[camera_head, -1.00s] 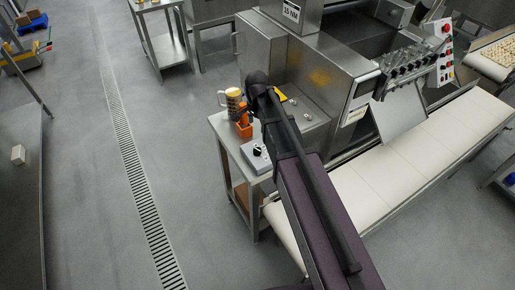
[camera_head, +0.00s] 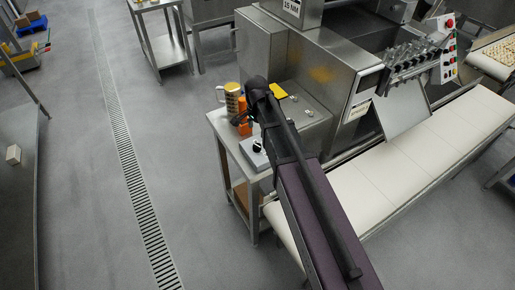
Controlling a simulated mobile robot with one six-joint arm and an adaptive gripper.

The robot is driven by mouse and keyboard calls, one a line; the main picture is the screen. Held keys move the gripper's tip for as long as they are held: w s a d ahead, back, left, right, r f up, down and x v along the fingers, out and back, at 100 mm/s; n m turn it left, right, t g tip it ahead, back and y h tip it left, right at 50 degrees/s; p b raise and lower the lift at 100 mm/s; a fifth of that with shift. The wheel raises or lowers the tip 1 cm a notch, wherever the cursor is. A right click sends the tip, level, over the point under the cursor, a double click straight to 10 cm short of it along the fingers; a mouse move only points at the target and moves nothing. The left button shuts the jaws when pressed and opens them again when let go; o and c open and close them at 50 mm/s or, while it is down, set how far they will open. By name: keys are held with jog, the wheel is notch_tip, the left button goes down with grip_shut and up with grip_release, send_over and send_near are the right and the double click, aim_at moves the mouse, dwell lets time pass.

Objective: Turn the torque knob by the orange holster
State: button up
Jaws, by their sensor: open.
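The torque knob (camera_head: 257,147) is a small black dial with a light mark on a grey box (camera_head: 250,158), on the steel side table. The orange holster (camera_head: 244,128) stands just behind the box, partly covered by dark parts of my arm's end. My gripper (camera_head: 238,118) shows only as a small dark shape in front of the holster and the mug, above and left of the knob. It is open, and I see nothing held in it. It looks apart from the knob; its fingers are too small to make out clearly.
A yellow mug (camera_head: 231,97) stands beside the holster on the steel table (camera_head: 222,128). A large steel machine (camera_head: 325,65) with a "15 NM" sign (camera_head: 288,6) rises right behind my arm. A white conveyor (camera_head: 400,165) runs right. The floor to the left is clear, with a drain.

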aim_at(257, 145)
jog(key=shift+f+b, duration=3.95)
jog(key=shift+f, duration=0.25)
grip_shut()
